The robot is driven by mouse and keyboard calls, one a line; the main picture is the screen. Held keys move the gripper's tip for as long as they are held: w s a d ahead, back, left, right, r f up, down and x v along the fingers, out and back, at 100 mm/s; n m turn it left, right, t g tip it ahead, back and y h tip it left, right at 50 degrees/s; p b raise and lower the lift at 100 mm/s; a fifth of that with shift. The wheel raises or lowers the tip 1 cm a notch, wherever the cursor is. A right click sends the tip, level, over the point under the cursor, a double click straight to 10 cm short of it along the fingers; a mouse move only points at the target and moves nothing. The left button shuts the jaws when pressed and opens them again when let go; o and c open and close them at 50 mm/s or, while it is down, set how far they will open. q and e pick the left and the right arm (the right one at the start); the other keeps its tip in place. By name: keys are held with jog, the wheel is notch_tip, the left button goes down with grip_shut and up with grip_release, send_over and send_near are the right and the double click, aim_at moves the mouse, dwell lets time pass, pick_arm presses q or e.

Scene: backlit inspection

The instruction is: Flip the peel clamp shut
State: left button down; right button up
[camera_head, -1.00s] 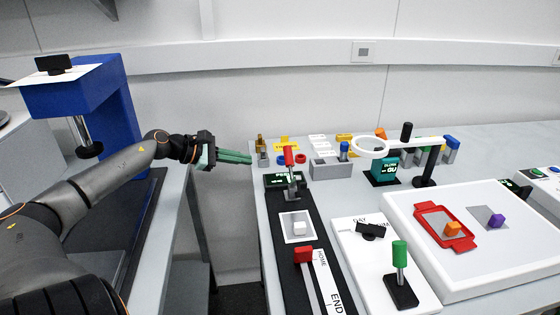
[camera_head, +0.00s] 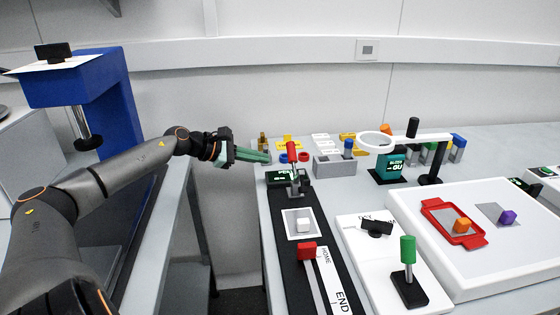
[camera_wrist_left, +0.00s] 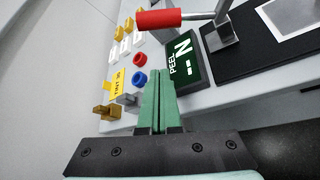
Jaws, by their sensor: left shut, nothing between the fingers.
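The peel clamp has a red handle (camera_head: 292,152) on a grey metal base (camera_head: 299,187), at the far end of the black strip. In the head view the handle stands up, leaning slightly left. In the left wrist view the red handle (camera_wrist_left: 159,19) lies across the top, with its grey lever running right to the bracket. A dark green PEEL display (camera_wrist_left: 184,60) sits beside the clamp; its readout seems to be dashes and an N. My left gripper (camera_head: 269,157) is shut and empty, just left of the handle and apart from it. Its green fingers (camera_wrist_left: 158,76) point toward the clamp. My right gripper is out of view.
Red and blue round buttons (camera_wrist_left: 140,60) and yellow-tagged parts lie left of the clamp. A grey block with a blue knob (camera_head: 348,148) and a ring magnifier (camera_head: 375,142) stand to its right. A red-handled slider (camera_head: 307,251) is nearer. A gap separates the benches.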

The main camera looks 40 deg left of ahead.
aim_at(277, 172)
pick_arm(q)
jog(key=shift+w+f+b, duration=0.25)
jog(key=shift+w+b, duration=0.05)
jog(key=shift+b, duration=0.3)
jog(key=shift+w+r+p, duration=0.1)
jog(key=shift+w+p, duration=0.1)
jog(key=shift+p, duration=0.15)
jog(key=shift+w+d+f, duration=0.2)
jog(key=shift+w+f, duration=0.05)
jog(key=shift+w, duration=0.25)
jog(key=p+x, duration=0.1)
jog(key=x, duration=0.2)
jog(key=shift+w+d+f, duration=0.1)
jog(key=shift+w+d, duration=0.1)
jog(key=shift+w, duration=0.1)
jog(key=r, duration=0.1)
jog(key=s+d+r+p, duration=0.1)
jog(key=shift+d+r, duration=0.3)
jog(key=shift+r, duration=0.1)
jog(key=shift+d+r, duration=0.15)
jog(key=shift+d, duration=0.05)
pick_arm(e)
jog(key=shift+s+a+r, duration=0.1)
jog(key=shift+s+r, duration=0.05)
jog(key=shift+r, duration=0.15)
